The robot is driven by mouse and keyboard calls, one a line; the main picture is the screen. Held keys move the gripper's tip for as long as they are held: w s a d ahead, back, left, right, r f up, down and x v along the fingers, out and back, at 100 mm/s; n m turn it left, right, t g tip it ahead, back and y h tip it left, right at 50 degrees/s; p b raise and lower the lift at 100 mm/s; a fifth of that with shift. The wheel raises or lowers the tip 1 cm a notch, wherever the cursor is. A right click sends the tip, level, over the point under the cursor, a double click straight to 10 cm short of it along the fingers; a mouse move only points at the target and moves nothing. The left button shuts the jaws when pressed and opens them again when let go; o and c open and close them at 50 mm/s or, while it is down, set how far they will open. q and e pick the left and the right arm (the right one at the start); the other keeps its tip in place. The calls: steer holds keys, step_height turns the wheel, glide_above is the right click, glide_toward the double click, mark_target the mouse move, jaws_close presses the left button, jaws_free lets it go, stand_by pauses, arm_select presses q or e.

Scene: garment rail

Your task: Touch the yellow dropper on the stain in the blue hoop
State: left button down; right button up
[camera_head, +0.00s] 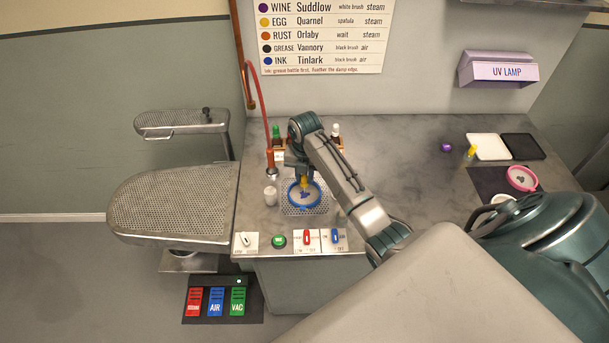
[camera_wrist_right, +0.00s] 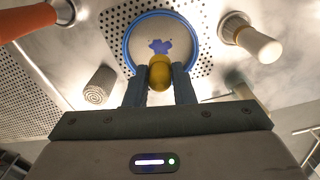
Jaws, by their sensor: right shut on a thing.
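The blue hoop (camera_head: 291,203) lies on a perforated plate on the counter and frames pale cloth. It also shows in the right wrist view (camera_wrist_right: 127,45). A blue-violet stain (camera_wrist_right: 160,46) is near the middle of the hoop, also visible in the head view (camera_head: 305,195). My right gripper (camera_wrist_right: 159,88) is shut on the yellow dropper (camera_wrist_right: 159,72), held over the hoop's near part in the wrist view. The dropper also shows in the head view (camera_head: 304,182). Its tip is hidden, so I cannot tell whether it touches the stain. My left gripper is not in view.
A red-hosed nozzle (camera_head: 271,172) and a white roll (camera_head: 270,195) stand left of the hoop. Bottles (camera_head: 335,131) stand behind. Switches (camera_head: 307,239) line the front edge. A white tray (camera_head: 488,147), black tray (camera_head: 523,146) and pink hoop (camera_head: 521,178) are at right.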

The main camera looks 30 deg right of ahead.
steer(key=shift+f, duration=0.55)
stand_by(1.4)
steer(key=shift+r, duration=0.1)
steer(key=shift+r, duration=3.45)
